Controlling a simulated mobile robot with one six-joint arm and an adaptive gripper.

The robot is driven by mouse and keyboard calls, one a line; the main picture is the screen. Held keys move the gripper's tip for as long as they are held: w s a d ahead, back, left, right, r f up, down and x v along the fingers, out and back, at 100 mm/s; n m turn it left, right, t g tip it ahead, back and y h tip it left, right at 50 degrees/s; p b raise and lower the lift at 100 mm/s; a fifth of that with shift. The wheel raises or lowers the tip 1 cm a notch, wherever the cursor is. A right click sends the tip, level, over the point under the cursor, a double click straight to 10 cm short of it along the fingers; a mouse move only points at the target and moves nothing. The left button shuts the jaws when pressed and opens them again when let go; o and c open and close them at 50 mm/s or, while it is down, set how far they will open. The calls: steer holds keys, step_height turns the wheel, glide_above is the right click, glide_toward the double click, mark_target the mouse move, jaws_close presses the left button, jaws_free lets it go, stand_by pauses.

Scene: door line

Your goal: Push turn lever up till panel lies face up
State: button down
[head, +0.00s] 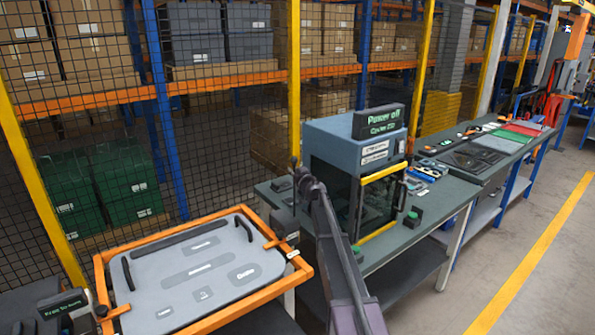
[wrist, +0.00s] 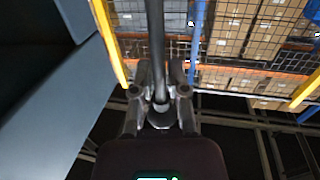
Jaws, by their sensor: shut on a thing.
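A light grey panel (head: 205,270) with printed darker outlines and black bars lies inside an orange frame (head: 108,285) at the lower left of the head view. Its marked side shows upward; I cannot tell whether it is exactly level. In the wrist view my gripper (wrist: 160,95) is shut on a dark upright bar (wrist: 155,40), which looks like the turn lever. The bar runs up between the fingers and out of the top of the picture. In the head view my dark arm reaches up right of the frame, and the grip itself is not clear there.
A blue-grey machine (head: 335,135) with a yellow-edged door stands on a workbench (head: 430,215) right of the frame. Mesh fencing and shelves of boxes (head: 100,60) stand behind. The floor at right, past a yellow line (head: 535,250), is clear.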

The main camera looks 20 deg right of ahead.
steer(key=shift+w, duration=0.15)
steer(key=c, duration=0.9)
jaws_free()
steer(key=shift+o, duration=1.3)
steer(key=shift+w+f, duration=0.15)
steer(key=shift+f, duration=0.05)
steer(key=shift+s, duration=0.25)
steer(key=s+d, duration=0.1)
steer(key=s, duration=0.6)
steer(key=shift+s, duration=0.15)
steer(key=shift+s+d+r, duration=0.1)
steer(key=shift+r, duration=0.05)
